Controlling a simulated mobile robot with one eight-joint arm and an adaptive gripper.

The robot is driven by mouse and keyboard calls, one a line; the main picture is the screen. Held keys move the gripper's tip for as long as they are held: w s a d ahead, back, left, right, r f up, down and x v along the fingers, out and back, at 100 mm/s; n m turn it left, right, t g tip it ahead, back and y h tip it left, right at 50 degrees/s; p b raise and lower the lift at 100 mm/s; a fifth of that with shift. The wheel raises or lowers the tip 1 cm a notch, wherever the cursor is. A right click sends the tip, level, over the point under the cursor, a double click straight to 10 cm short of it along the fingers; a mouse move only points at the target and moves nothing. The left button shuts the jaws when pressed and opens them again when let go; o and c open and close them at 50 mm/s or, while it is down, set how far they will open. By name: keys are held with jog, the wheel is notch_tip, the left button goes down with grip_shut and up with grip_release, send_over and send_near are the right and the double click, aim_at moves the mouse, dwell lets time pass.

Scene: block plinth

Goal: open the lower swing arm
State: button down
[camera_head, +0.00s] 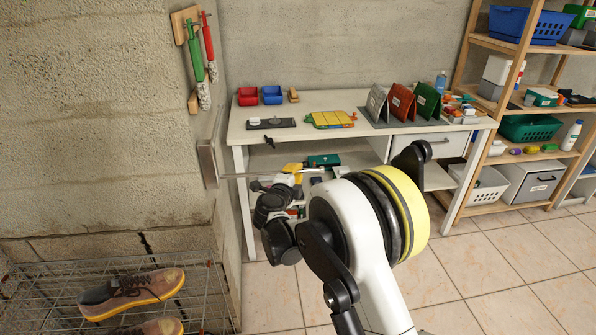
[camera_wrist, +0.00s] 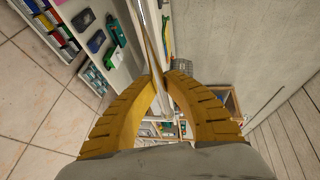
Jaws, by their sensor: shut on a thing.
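The swing arm shows in the head view as a thin pale bar (camera_head: 245,176) running right, roughly level, from a metal bracket (camera_head: 207,163) at the wall corner. My gripper (camera_head: 292,168) is at the bar's right end, partly hidden by my own wrist. In the wrist view, the yellow fingers of my gripper (camera_wrist: 163,82) close on the slim bar (camera_wrist: 153,45) from both sides. The bar's far end and the exact finger contact are hard to make out. I cannot tell whether another swing arm sits above it.
A white workbench (camera_head: 355,98) with bins and boards stands behind the bar, with a loaded lower shelf. Green- and red-handled tools (camera_head: 202,60) hang on the wall. A wire rack (camera_head: 215,290) with shoes (camera_head: 130,292) is lower left. Wooden shelving (camera_head: 520,100) stands right; tiled floor lies open before it.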

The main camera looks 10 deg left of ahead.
jog(key=shift+s, duration=0.15)
jog(key=c, duration=1.4)
grip_release()
jog(key=shift+s, duration=0.1)
jog(key=s, duration=0.3)
jog(key=s+a+r, duration=0.1)
jog(key=s, duration=0.3)
jog(key=s+r, duration=0.1)
jog(key=s, duration=0.3)
jog(key=shift+s+a+r, duration=0.1)
jog(key=shift+s+a, duration=0.05)
jog(key=shift+s, duration=0.1)
